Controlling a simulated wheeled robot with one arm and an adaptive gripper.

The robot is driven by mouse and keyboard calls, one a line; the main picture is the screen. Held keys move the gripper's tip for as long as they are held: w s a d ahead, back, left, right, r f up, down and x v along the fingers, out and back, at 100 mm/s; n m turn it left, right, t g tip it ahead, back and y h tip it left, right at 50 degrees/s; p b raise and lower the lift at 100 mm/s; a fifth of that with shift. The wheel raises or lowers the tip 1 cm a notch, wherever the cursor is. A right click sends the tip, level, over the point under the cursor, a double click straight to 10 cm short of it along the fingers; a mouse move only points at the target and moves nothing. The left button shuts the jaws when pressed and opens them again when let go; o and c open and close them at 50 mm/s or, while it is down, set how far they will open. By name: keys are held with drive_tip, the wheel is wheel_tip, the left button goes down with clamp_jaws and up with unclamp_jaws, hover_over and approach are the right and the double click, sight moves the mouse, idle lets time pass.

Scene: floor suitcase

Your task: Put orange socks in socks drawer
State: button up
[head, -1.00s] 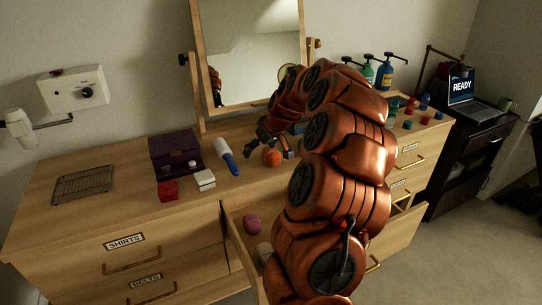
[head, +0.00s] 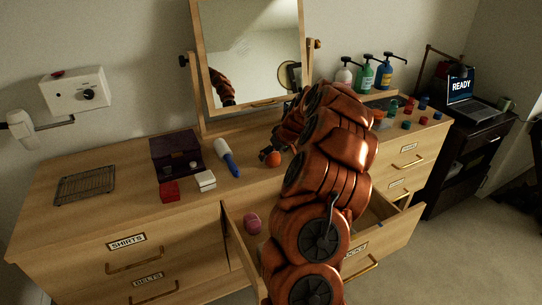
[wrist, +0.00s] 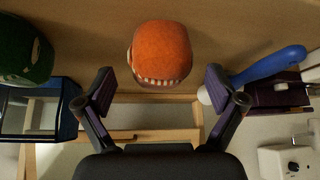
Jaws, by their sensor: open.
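The orange socks (head: 273,160) are a round bundle on the dresser top, in front of the mirror. In the wrist view the orange bundle (wrist: 162,50) sits just ahead of my gripper (wrist: 160,90), roughly centred between the fingertips. My gripper is open and empty, with a finger to either side. In the head view my arm mostly hides it, and only a part shows beside the socks. The socks drawer (head: 398,226) is pulled open below, its label partly covered by my arm. A pink bundle (head: 252,223) lies inside it.
A blue-handled white object (head: 227,157), a red box (head: 169,191), a white box (head: 205,180) and a dark purple box (head: 176,150) stand left of the socks. In the wrist view, a green bundle (wrist: 22,48) is at the left by a blue tray.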

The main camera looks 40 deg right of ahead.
drive_tip(key=shift+p+x, duration=0.3)
drive_tip(key=shift+x, duration=1.15)
drive_tip(key=c, duration=1.3)
